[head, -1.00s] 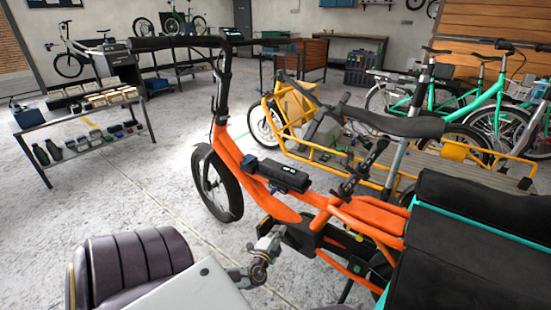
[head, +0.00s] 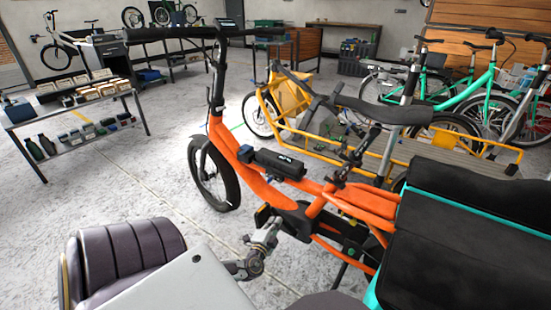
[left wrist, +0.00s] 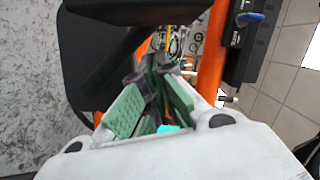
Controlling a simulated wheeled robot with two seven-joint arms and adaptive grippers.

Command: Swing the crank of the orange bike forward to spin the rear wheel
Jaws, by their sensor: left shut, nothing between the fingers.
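The orange bike (head: 258,187) stands upright in the middle of the head view, its front wheel (head: 213,172) to the left. Its black motor housing (head: 295,222) sits low on the frame. My left gripper (head: 272,230) is at the near side of that housing, shut and empty; I cannot tell whether it touches the bike. The crank is not clearly visible behind it, and the rear wheel is hidden by the black cargo box. In the left wrist view, the green-padded fingers (left wrist: 153,92) are close to orange frame tubes (left wrist: 212,55). My right gripper is out of view.
A yellow cargo bike (head: 400,152) stands behind. A low shelf (head: 75,117) with small goods is at left. Grey floor (head: 120,185) is clear left of the front wheel.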

